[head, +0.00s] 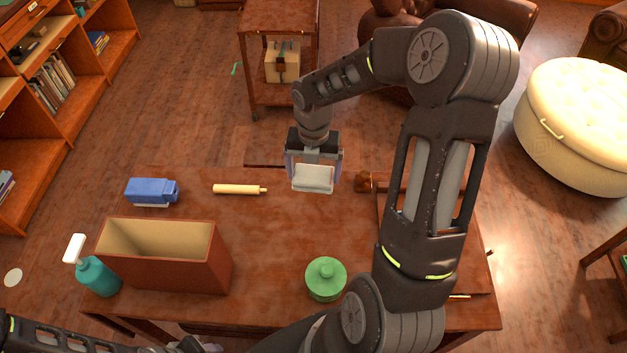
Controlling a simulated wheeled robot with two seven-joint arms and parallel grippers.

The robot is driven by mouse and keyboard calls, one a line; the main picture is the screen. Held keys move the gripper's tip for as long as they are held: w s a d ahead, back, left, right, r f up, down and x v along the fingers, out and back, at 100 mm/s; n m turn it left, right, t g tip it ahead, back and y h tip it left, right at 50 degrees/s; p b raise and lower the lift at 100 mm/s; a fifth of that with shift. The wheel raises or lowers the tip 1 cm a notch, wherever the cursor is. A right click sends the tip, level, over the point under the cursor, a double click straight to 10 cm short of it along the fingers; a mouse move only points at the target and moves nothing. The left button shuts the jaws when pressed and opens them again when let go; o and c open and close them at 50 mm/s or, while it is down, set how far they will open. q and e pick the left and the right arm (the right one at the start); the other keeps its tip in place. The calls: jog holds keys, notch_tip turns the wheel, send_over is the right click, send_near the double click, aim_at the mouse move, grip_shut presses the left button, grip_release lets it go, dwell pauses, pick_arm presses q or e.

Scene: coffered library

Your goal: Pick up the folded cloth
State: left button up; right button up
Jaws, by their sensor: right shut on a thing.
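The folded cloth (312,179) is a small pale, whitish bundle near the far edge of the table. My right gripper (313,170) points down with one finger on each side of the cloth and is shut on it. I cannot tell whether the cloth is raised off the table. My left arm shows along the bottom left edge, but its gripper cannot be made out.
On the wooden table (265,230) are a blue item (150,191), a pale rolling pin (238,189), an open box (165,265), a teal spray bottle (97,275), a green lidded jar (325,278) and a brown object (364,181). The table's middle is clear.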

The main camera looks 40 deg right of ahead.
dwell(0.6)
jog(key=o, duration=0.7)
jog(key=c, duration=0.5)
jog(key=shift+w+a+f+m, duration=0.2)
jog(key=shift+w+a+m, duration=0.3)
jog(key=shift+m, duration=0.5)
jog(key=shift+c, duration=0.2)
jog(key=w+a+f+m, duration=0.1)
jog(key=a+f+m, duration=0.1)
jog(key=a+m, duration=0.2)
jog(key=w+a+f+m, duration=0.2)
jog(key=a+m, duration=0.3)
jog(key=m, duration=0.6)
jog(key=w+a+f+m, duration=0.1)
jog(key=a+f+m, duration=0.1)
jog(key=a+m, duration=0.3)
jog(key=shift+w+a+m, duration=0.1)
jog(key=shift+w+m, duration=0.1)
jog(key=shift+m, duration=0.65)
jog(key=shift+w+m, duration=0.15)
jog(key=shift+m, duration=0.7)
jog(key=shift+w+a+f+m, duration=0.15)
jog(key=shift+a+m, duration=0.3)
jog(key=shift+m, duration=0.35)
